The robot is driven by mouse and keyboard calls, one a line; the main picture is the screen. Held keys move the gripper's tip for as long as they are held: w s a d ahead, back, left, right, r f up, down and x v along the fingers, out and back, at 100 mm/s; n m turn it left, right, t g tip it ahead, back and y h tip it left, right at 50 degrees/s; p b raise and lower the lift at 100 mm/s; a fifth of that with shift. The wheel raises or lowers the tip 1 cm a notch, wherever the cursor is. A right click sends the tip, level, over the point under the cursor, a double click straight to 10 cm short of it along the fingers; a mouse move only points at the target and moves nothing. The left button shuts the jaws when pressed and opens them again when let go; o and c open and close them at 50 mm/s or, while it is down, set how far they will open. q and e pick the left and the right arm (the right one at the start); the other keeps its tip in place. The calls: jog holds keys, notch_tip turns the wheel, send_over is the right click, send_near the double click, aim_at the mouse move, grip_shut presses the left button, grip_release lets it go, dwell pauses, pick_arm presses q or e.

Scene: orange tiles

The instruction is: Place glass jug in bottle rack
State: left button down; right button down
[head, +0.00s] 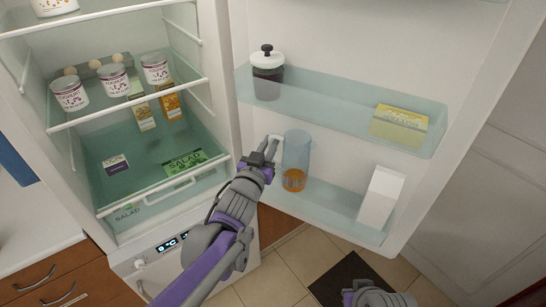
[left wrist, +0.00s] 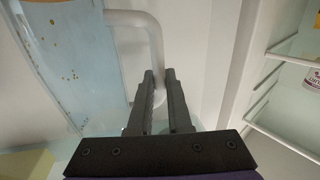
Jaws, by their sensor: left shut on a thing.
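The glass jug (head: 297,150) is a clear bluish jug with orange liquid at its base. It stands roughly upright at the left end of the lower door rack (head: 335,208). I cannot tell whether its base touches the rack floor. My left gripper (head: 265,157) is shut on the jug's pale handle, on the jug's left side. In the left wrist view the fingers (left wrist: 160,80) close on the handle (left wrist: 154,40), with the jug body (left wrist: 70,60) to their left. Only a grey part of my right arm shows at the bottom edge of the head view; its fingers are not visible.
A white carton (head: 381,197) stands at the right of the lower rack, with free room between it and the jug. The upper door shelf (head: 335,108) holds a dark-lidded jar (head: 267,75) and a yellow box (head: 398,127). Fridge shelves with yogurt cups (head: 115,80) are left.

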pick_arm(q)
jog(key=shift+w+d+r, duration=0.1)
jog(key=shift+w+d, duration=0.2)
jog(key=shift+w, duration=0.15)
notch_tip(320, 180, down, 3)
jog(key=shift+f, duration=0.2)
jog(key=f, duration=0.3)
jog(key=shift+w+d+f, duration=0.1)
jog(key=shift+w+f, duration=0.15)
jog(key=shift+f, duration=0.15)
